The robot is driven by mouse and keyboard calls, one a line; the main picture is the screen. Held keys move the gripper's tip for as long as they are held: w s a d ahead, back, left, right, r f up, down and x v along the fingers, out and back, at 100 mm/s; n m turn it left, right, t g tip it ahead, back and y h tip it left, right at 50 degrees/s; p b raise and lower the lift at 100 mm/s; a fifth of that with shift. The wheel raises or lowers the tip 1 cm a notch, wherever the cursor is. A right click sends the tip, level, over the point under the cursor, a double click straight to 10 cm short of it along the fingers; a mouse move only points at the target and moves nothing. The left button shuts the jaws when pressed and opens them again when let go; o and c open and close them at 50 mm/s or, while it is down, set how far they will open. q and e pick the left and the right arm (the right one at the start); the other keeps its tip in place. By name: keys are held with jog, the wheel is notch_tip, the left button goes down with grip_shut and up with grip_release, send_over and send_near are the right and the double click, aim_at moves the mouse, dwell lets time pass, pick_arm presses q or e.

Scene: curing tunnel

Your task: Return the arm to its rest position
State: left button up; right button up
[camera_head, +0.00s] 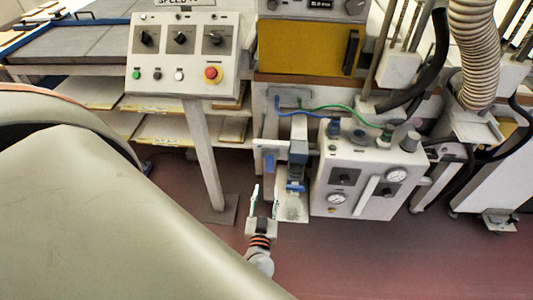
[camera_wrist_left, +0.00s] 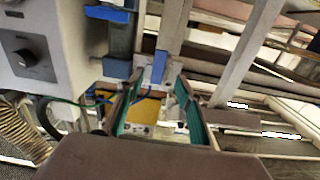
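My left gripper (camera_head: 265,198) is in the lower middle of the head view, with its fingers pointing up the picture. The two fingers stand apart and nothing is held between them. In the left wrist view, the gripper (camera_wrist_left: 160,78) shows two spread fingers with green inner pads and an open gap. In the head view its tips are close to the blue-and-grey fixture (camera_head: 296,170) left of the gauge box; I cannot tell the exact distance. My right gripper is not in view.
A white gauge box (camera_head: 363,200) stands right of the gripper. A control panel (camera_head: 180,55) with knobs and a red button stands on a post (camera_head: 205,155). A yellow-fronted unit (camera_head: 305,50) is behind. A ribbed hose (camera_head: 473,50) hangs at right. Reddish floor (camera_head: 400,260) is clear in front.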

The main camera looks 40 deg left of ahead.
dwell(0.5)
pick_arm(q)
jog(key=s+d+m+g+h, duration=0.4)
jog(key=s+d+m+h, duration=0.6)
jog(key=s+d+h, duration=0.2)
jog(key=shift+s+d+r+m+g, duration=0.3)
jog(key=shift+s+d+r, duration=0.05)
jog(key=shift+d, duration=0.8)
